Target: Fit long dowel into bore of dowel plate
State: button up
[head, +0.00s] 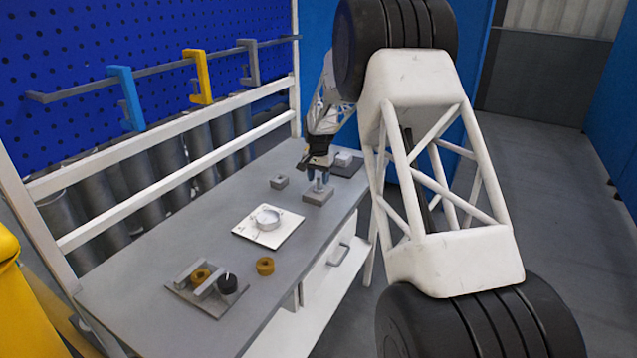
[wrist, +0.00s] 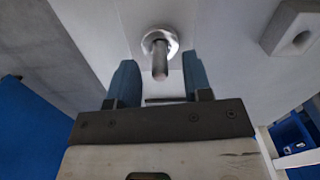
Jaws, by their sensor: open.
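The long dowel (wrist: 160,62) is a grey metal pin standing upright, with a bright round ring at its base. In the head view the dowel (head: 319,185) rises from a grey block (head: 318,196) on the bench. My gripper (head: 319,178) is above that block, pointing down. In the wrist view its two blue fingers (wrist: 158,80) are apart, with the dowel between and slightly beyond them, untouched. A smaller grey block (wrist: 293,30) with a hole in its top is at the upper right; it also shows in the head view (head: 279,182). I cannot tell which block is the dowel plate.
A white plate (head: 248,232) carrying a round silver part (head: 267,218) lies mid-bench. Nearer are a grey fixture (head: 190,287) with a brass ring and black knob, and a loose brass ring (head: 265,266). A dark mat with a pale block (head: 344,159) lies behind my gripper.

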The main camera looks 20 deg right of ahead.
aim_at(318, 178)
jog(key=shift+r, duration=2.65)
jog(key=shift+s+a+r, duration=0.1)
jog(key=shift+s+r, duration=0.1)
jog(key=s+a+r+n, duration=0.1)
jog(key=s+a+r, duration=0.1)
jog(key=s+r, duration=0.5)
jog(key=s+a+r+n+t, duration=0.15)
jog(key=s+r, duration=0.25)
jog(key=s, duration=0.7)
jog(key=s+a+r+n, duration=0.1)
jog(key=s+a+r, duration=0.3)
jog(key=s, duration=0.5)
jog(key=s+a+f+n, duration=0.1)
jog(key=s+n, duration=0.1)
jog(key=s, duration=1.5)
jog(key=s+a+f+n+t, duration=0.1)
jog(key=s+a+n, duration=0.1)
jog(key=s, duration=1.5)
